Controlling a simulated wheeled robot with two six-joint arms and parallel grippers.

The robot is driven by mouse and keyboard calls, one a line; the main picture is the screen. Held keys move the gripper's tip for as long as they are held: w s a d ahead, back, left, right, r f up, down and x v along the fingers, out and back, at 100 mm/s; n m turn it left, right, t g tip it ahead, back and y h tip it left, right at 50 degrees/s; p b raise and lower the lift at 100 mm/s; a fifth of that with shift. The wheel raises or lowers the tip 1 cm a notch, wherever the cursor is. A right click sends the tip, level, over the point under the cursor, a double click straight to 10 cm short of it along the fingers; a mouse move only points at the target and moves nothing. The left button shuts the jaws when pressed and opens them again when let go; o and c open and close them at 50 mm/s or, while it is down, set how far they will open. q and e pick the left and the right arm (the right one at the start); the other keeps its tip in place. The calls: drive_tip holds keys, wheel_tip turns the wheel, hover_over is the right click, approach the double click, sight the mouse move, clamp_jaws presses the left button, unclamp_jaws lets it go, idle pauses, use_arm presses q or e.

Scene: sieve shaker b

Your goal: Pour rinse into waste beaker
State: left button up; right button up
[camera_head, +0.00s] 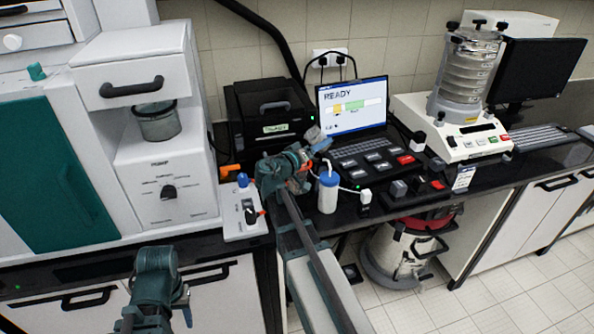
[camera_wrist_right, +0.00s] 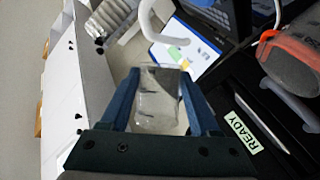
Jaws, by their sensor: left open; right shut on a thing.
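My right gripper (camera_wrist_right: 158,85) is shut on a clear glass vessel (camera_wrist_right: 156,105) with dark marks on its wall, likely the rinse beaker. I cannot tell how much liquid is in it. In the head view my right gripper (camera_head: 312,153) is above the counter, in front of the laptop and just left of a white wash bottle (camera_head: 328,192) with a blue cap. A small grey shape by its fingers (camera_head: 313,134) may be the held vessel. My left gripper (camera_head: 186,303) is open and empty at the lower left, in front of the cabinets. I cannot pick out a separate waste beaker.
A laptop (camera_head: 352,106) reading READY and a black box (camera_head: 268,112) stand behind. A sieve shaker (camera_head: 465,70) stands at the right. Small black blocks crowd the counter beside the bottle.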

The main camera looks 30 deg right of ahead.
drive_tip(key=shift+f, duration=0.1)
drive_tip(key=shift+r+n+h+b, duration=0.35)
drive_tip(key=shift+r+n+b, duration=0.05)
drive_tip(key=shift+n, duration=0.4)
drive_tip(key=shift+r+n+h+b, duration=0.35)
drive_tip(key=shift+r+n+b, duration=0.05)
drive_tip(key=shift+n, duration=0.4)
idle(0.7)
drive_tip(key=shift+f+t+b, duration=0.1)
drive_tip(key=shift+t+b, duration=0.2)
drive_tip(key=shift+f+n+h+b, duration=0.25)
drive_tip(key=shift+n+h+b, duration=0.15)
drive_tip(key=shift+n+b, duration=0.45)
drive_tip(key=shift+w+a+f+n+t+h+b, duration=0.15)
drive_tip(key=shift+w+a+f+n+t+b, duration=0.1)
drive_tip(key=shift+n+b, duration=0.3)
drive_tip(key=shift+w+a+f+n+t+h+b, duration=0.15)
drive_tip(key=shift+n+t+b, duration=0.1)
drive_tip(key=shift+n+b, duration=0.2)
idle(0.4)
drive_tip(key=shift+a+f+n+t+b, duration=0.1)
drive_tip(key=shift+f+n+t+b, duration=0.25)
drive_tip(key=shift+n+b, duration=0.65)
drive_tip(key=shift+w+a+r+n+t+h+b, duration=0.2)
drive_tip(key=shift+r+n+t+h+b, duration=0.2)
drive_tip(key=shift+n, duration=0.55)
idle(0.8)
